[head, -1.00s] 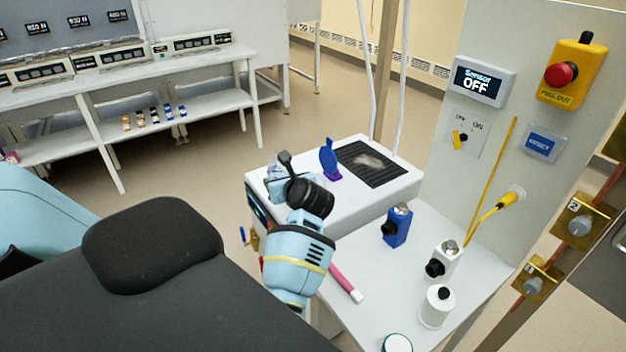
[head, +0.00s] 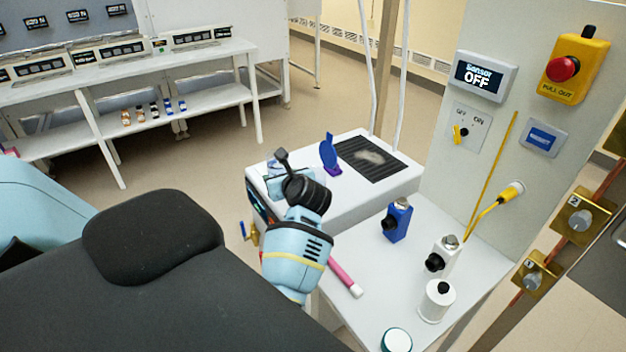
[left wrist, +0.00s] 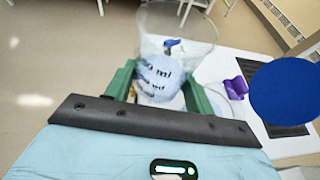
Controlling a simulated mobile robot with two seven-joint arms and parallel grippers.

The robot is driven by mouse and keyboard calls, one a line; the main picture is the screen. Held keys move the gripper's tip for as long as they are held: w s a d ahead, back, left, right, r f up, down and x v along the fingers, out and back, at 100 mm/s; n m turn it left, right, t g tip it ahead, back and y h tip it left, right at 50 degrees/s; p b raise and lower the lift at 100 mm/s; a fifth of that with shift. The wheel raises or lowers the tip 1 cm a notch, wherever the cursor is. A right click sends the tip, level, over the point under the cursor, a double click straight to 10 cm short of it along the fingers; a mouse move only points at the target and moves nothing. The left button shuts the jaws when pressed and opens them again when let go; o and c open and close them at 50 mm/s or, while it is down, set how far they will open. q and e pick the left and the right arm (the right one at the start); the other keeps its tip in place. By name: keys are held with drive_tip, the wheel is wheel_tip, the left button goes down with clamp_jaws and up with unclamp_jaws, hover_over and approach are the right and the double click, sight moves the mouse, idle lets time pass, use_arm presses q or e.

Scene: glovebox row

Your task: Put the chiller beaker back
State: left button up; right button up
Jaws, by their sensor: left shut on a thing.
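My left gripper (left wrist: 160,88) is shut on the beaker (left wrist: 180,30). In the left wrist view the beaker is clear, wide-rimmed and marked in ml, between two green fingers. In the head view the left arm reaches over the left part of the white chiller (head: 345,200). My wrist hides most of the gripper and beaker there. The chiller has a black grille on top and a small display on its side. I cannot tell whether the beaker touches the chiller top. My right gripper is not in view.
A blue disc on a purple foot (head: 328,152) stands on the chiller close to the beaker. A blue bottle (head: 398,222), a white bottle (head: 445,256), a white jar (head: 436,302) and a pink stick (head: 344,278) are on the bench. A wall panel (head: 485,75) rises at right.

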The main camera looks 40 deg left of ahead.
use_arm(q)
drive_tip(key=s+d+r+m+t+h, duration=0.1)
drive_tip(key=d+r, duration=0.4)
drive_tip(key=d, duration=0.5)
drive_tip(key=s+d+r+m+t+h, duration=0.1)
drive_tip(key=d+r+m+t+h, duration=0.3)
drive_tip(key=d, duration=0.6)
drive_tip(key=s+d+r+m+t+h, duration=0.2)
drive_tip(key=d+r+m+h, duration=0.1)
drive_tip(key=d+r, duration=0.4)
drive_tip(key=d+m, duration=0.1)
drive_tip(key=d, duration=0.2)
drive_tip(key=shift+r+m, duration=0.2)
drive_tip(key=shift+m, duration=0.2)
drive_tip(key=shift+a, duration=0.1)
